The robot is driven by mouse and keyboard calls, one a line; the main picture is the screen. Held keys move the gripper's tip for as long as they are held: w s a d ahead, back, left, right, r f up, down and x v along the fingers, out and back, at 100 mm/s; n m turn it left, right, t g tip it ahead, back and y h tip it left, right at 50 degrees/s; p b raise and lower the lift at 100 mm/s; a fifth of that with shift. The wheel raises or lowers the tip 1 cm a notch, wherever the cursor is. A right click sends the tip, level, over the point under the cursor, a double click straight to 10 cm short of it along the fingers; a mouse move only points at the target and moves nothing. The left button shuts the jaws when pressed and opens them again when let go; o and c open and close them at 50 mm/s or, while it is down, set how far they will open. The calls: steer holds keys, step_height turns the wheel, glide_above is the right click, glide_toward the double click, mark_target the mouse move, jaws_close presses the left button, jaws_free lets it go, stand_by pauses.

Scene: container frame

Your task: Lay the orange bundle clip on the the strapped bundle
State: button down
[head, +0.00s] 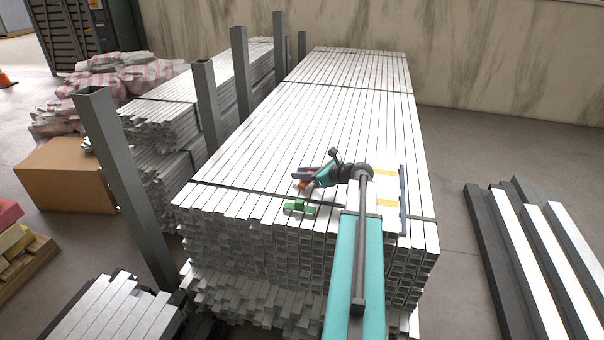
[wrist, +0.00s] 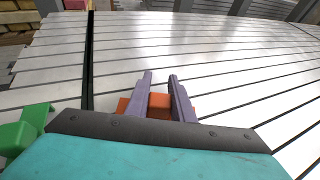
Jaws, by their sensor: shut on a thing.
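The strapped bundle (head: 330,110) is a tall stack of pale metal profiles with thin dark straps across it. Its top also fills most of the wrist view (wrist: 225,62). My gripper (head: 300,174) is over the near part of the bundle top, pointing left in the head view. In the wrist view its purple fingers (wrist: 161,78) are shut on the orange bundle clip (wrist: 160,101). The orange clip (head: 303,186) shows small below the fingers in the head view. It is low over the profiles; whether it touches them I cannot tell. Its lower part is hidden by my gripper's body.
A green clip (head: 299,208) lies on the bundle near its front edge; it also shows at the left of the wrist view (wrist: 22,130). A white panel with yellow marks (head: 387,205) is at right. Grey posts (head: 122,185) line the left side. The far bundle top is clear.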

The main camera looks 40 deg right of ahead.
steer(key=shift+f, duration=0.35)
steer(key=c, duration=1.5)
jaws_free()
steer(key=shift+o, duration=0.2)
steer(key=p+v, duration=0.2)
steer(key=v, duration=1.1)
steer(key=shift+s+r, duration=0.2)
steer(key=shift+s, duration=0.15)
steer(key=shift+p, duration=0.3)
